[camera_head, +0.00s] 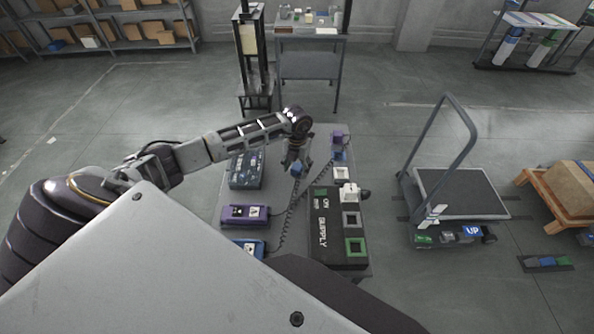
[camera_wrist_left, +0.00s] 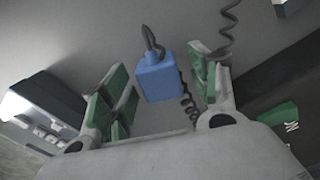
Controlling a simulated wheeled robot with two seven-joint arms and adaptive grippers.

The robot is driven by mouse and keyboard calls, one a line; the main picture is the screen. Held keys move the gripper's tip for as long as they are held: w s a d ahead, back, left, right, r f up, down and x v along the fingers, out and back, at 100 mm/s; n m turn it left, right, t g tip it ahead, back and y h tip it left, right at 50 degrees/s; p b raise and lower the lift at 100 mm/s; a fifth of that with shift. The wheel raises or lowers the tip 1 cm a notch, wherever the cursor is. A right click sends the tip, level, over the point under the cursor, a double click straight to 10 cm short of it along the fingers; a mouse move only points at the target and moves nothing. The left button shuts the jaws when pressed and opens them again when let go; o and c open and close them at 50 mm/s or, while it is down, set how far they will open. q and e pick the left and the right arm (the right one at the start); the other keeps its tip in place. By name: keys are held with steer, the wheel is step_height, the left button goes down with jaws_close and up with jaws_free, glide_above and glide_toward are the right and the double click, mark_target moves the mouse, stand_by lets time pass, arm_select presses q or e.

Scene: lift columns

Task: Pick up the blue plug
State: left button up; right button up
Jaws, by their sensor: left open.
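The blue plug (camera_wrist_left: 158,80) is a small blue block with a dark coiled cord at its top. In the left wrist view it appears between the green-padded fingers of my left gripper (camera_wrist_left: 162,92), with gaps on both sides. In the head view the blue plug (camera_head: 297,172) shows just below my left gripper (camera_head: 292,163), over the table (camera_head: 225,193). My left gripper is open and points down. Whether the plug lies fully between the pads in depth is unclear. My right gripper is not in view.
A black supply panel (camera_head: 323,246) with sockets is right of the plug. A purple box (camera_head: 243,215), a blue-edged box (camera_head: 247,247) and a dark panel (camera_head: 246,168) are to the left. A purple plug (camera_head: 338,139) stands behind. A cart (camera_head: 462,192) is farther right.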

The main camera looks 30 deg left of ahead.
mark_target(297, 166)
arm_select(q)
steer(key=c, duration=1)
steer(key=shift+c, duration=0.2)
steer(key=shift+r, duration=0.15)
steer(key=shift+r, duration=0.5)
step_height(297, 166, up, 8)
steer(key=shift+f+b, duration=0.15)
steer(key=shift+b, duration=0.65)
steer(key=shift+r, duration=0.55)
